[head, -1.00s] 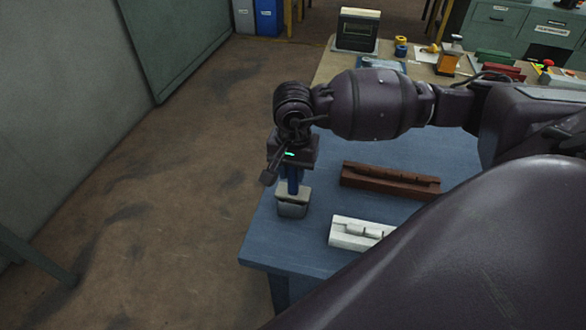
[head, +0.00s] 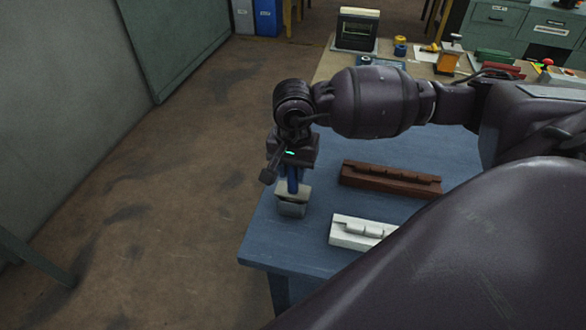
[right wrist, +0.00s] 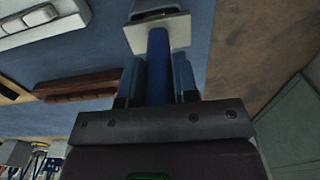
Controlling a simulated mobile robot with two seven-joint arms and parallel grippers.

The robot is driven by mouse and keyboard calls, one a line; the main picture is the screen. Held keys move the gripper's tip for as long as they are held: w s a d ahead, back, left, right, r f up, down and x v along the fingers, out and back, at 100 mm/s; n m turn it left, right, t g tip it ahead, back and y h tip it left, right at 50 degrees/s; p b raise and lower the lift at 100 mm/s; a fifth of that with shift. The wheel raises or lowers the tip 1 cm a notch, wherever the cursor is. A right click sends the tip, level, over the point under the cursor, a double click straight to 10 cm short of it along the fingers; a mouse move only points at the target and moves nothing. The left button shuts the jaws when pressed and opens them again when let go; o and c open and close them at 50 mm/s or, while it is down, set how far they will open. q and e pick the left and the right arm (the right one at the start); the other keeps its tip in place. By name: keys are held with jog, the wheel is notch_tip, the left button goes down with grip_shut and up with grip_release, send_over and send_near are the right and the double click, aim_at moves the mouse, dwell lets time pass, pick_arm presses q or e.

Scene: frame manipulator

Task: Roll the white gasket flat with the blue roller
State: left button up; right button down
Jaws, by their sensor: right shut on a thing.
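My right gripper (head: 292,172) is shut on a blue upright handle (head: 293,184), which I take to be the blue roller's. The right wrist view shows this blue handle (right wrist: 158,60) between the two fingers. At its far end is a pale square plate (right wrist: 157,34) with a dark part beyond it. In the head view this pale and grey piece (head: 292,208) is at the table's left edge; I cannot tell whether it touches the table. A white notched block (head: 352,238) lies to its lower right. I cannot make out a separate white gasket. My left gripper is not in view.
A brown notched block (head: 380,179) lies on the blue tabletop (head: 300,243), behind the white one. Several tools and a dark boxy device (head: 357,30) stand on the bench at the back. Open floor lies left of the table.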

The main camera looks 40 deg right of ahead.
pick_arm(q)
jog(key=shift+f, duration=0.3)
pick_arm(e)
jog(key=shift+s+f, duration=0.35)
jog(key=shift+f, duration=0.5)
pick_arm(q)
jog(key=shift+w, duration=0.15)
pick_arm(e)
jog(key=c, duration=0.8)
grip_release()
jog(key=r, duration=1.1)
jog(key=shift+w, duration=0.3)
jog(key=shift+r, duration=0.75)
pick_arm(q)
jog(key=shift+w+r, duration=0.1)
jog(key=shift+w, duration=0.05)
